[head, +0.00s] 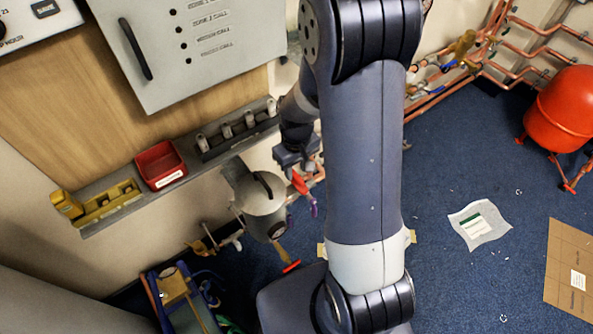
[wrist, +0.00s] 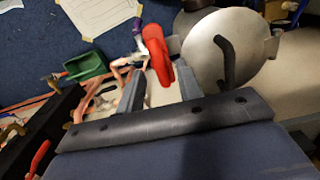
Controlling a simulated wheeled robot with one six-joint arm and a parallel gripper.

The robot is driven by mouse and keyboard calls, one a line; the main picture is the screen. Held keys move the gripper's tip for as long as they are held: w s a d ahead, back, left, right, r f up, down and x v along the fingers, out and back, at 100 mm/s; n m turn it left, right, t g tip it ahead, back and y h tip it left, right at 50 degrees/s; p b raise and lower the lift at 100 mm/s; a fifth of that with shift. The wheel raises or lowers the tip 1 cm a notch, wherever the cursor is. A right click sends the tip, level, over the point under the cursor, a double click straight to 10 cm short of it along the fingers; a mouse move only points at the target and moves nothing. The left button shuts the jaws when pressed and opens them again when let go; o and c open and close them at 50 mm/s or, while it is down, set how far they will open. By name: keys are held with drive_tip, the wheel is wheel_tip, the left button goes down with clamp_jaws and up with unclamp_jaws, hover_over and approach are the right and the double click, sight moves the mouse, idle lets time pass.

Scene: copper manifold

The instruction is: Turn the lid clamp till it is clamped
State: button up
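The lid clamp's red handle (head: 300,184) stands at the right side of a round grey metal vessel with a lid (head: 264,197). In the wrist view the red handle (wrist: 157,52) is bent. Its lower end lies between the tips of my gripper (wrist: 160,82); the fingers are spread, with a visible gap on the left. I cannot tell whether the right finger touches it. The lid (wrist: 205,62) with its black bar handle (wrist: 226,60) is just right of the fingers. In the head view my gripper (head: 301,168) is above the red handle, its fingers partly hidden.
A shelf with a red bin (head: 161,165) and a yellow holder (head: 100,202) runs along the wall at left. A grey control panel (head: 190,45) hangs above. Copper pipes (head: 510,45) and a red tank (head: 563,110) stand at right. A white sheet (head: 479,224) lies on open blue floor.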

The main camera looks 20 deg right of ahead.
drive_tip(key=shift+f, duration=0.9)
clamp_jaws()
